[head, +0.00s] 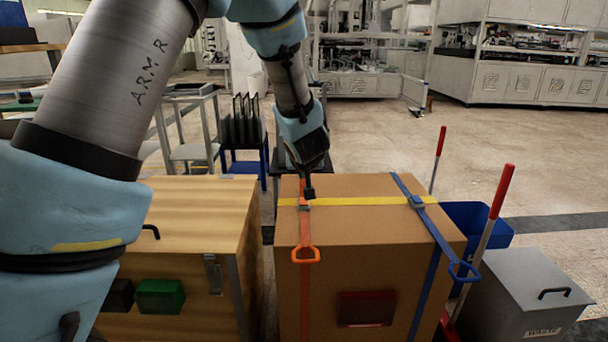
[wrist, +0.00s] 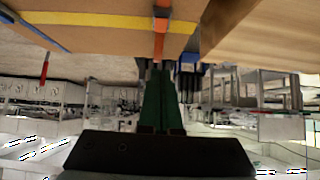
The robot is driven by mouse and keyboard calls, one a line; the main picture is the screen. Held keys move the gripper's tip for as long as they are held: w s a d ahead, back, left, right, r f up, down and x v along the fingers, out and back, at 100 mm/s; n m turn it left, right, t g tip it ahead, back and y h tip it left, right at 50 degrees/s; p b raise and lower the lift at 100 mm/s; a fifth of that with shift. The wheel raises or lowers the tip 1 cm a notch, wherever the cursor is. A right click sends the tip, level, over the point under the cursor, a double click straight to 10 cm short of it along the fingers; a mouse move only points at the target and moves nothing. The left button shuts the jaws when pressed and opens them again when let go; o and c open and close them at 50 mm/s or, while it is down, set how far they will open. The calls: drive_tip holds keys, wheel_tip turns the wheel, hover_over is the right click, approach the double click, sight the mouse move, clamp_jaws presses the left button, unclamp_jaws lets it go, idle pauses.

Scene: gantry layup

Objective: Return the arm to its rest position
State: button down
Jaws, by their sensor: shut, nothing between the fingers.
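My gripper (head: 308,192) is at the end of my arm, which reaches forward from the upper left in the head view. Its fingers are shut and empty, right by the orange strap (head: 305,262) at the top of a large cardboard box (head: 370,255). I cannot tell whether the fingertips touch the strap or box. In the wrist view my gripper's fingers (wrist: 161,85) point up at the orange strap (wrist: 160,38) on the box (wrist: 85,38), which looks upside down there. The arm is extended over the box area.
A yellow strap (head: 345,201) and a blue strap (head: 436,245) also cross the box. A wooden crate (head: 195,210) stands close on the left. On the right are a grey lidded bin (head: 520,290), a blue bin (head: 478,222) and red-handled poles (head: 501,192). Open floor lies behind.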

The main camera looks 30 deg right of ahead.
drive_tip(key=a+n+g+y, duration=0.1)
drive_tip(key=a+g, duration=0.2)
drive_tip(key=a, duration=1.4)
drive_tip(key=s+a+n+g+y, duration=0.2)
drive_tip(key=s+a, duration=0.5)
drive_tip(key=a, duration=0.5)
drive_tip(key=s+a+n+g+y, duration=0.1)
drive_tip(key=s+a+g, duration=0.1)
drive_tip(key=s+a, duration=0.7)
wheel_tip(320, 180, up, 12)
drive_tip(key=w+a+p, duration=0.1)
drive_tip(key=w+p, duration=0.1)
drive_tip(key=p, duration=1)
drive_tip(key=shift+w+a+r+p, duration=0.2)
drive_tip(key=shift+w+a+p, duration=0.1)
drive_tip(key=shift+w+a, duration=0.1)
